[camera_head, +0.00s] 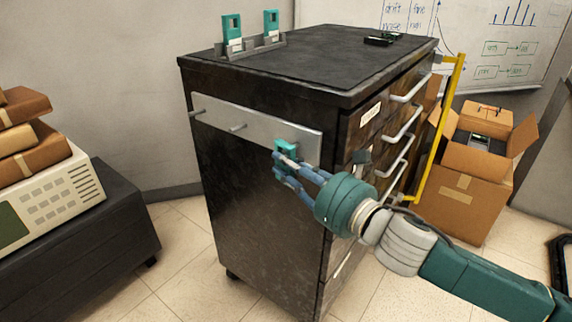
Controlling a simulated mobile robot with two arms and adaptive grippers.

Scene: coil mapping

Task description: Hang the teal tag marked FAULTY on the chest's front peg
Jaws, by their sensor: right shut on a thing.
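The dark chest (255,200) stands in the middle, with a pale metal strip (262,128) along its side. Two pegs stick out of the strip, one at the left end (197,111) and one near the middle (238,127). My right gripper (284,162) is shut on a teal tag (286,146) in front of the strip's right part. The gripper and tag cover that part, so a peg there is hidden. The tag's marking cannot be read, and I cannot tell whether it touches the strip. My left gripper is not in view.
Two teal tags (232,30) (270,22) stand in a grey rack (252,49) on the chest top. Drawer handles (402,125) and a yellow bar (438,140) stick out at the chest's right. An open cardboard box (463,195) stands behind right.

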